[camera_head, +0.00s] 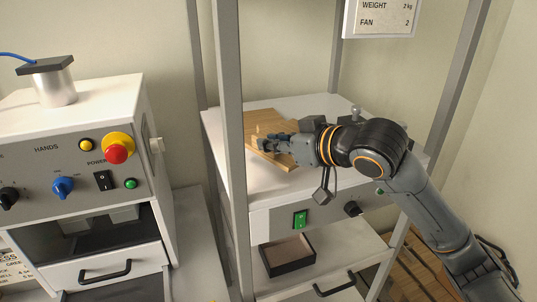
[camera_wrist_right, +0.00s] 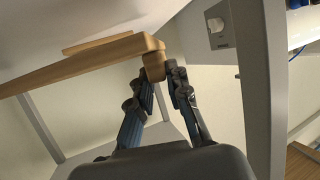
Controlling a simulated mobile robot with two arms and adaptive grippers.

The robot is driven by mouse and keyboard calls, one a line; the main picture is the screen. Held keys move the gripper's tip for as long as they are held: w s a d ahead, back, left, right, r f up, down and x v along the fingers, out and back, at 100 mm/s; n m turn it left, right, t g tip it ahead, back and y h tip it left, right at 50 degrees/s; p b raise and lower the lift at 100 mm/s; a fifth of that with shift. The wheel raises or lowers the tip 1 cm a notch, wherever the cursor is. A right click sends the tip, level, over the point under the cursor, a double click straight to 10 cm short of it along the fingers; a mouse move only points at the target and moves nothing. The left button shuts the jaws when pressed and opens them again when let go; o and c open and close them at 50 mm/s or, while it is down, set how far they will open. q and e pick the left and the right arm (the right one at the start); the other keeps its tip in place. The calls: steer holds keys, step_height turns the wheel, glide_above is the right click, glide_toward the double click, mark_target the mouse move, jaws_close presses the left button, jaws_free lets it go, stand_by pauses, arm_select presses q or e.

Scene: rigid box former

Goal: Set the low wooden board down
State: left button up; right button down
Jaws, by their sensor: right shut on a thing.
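The low wooden board (camera_head: 260,124) is light brown and flat, over the white top (camera_head: 291,110) of the middle machine, behind its grey front post. My right gripper (camera_head: 266,143) reaches in from the right and is shut on the board's near part. In the right wrist view, the fingers of my right gripper (camera_wrist_right: 160,82) close around a small block at the end of the board (camera_wrist_right: 85,61). The gripper hides part of the board in the head view. I cannot tell whether the board touches the white top. My left gripper is not in view.
Grey upright posts (camera_head: 231,150) frame the middle machine closely. A control box (camera_head: 70,165) with knobs and a red button (camera_head: 117,153) stands at left. A dark open tray (camera_head: 287,256) sits on the shelf below. A white sign (camera_head: 381,16) hangs above.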

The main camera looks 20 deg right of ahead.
mark_target(269, 160)
steer(key=shift+w+a+f, duration=0.1)
steer(key=shift+f, duration=0.05)
steer(key=shift+w+a+f, duration=0.15)
steer(key=shift+f, duration=0.15)
steer(key=shift+w+a+f+p, duration=0.15)
steer(key=shift+f+p, duration=0.1)
steer(key=shift+f, duration=0.35)
steer(key=shift+w+a+f+p, duration=0.1)
steer(key=shift+f+p, duration=0.1)
steer(key=shift+f, duration=0.75)
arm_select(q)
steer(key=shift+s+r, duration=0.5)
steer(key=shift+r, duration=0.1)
arm_select(e)
steer(key=shift+s+d+f, duration=0.1)
steer(key=shift+f, duration=0.05)
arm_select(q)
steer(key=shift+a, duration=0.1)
arm_select(e)
steer(key=c, duration=1.3)
jaws_free()
steer(key=shift+f, duration=0.15)
steer(key=shift+c, duration=0.2)
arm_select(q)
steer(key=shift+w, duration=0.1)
arm_select(e)
steer(key=shift+o, duration=0.2)
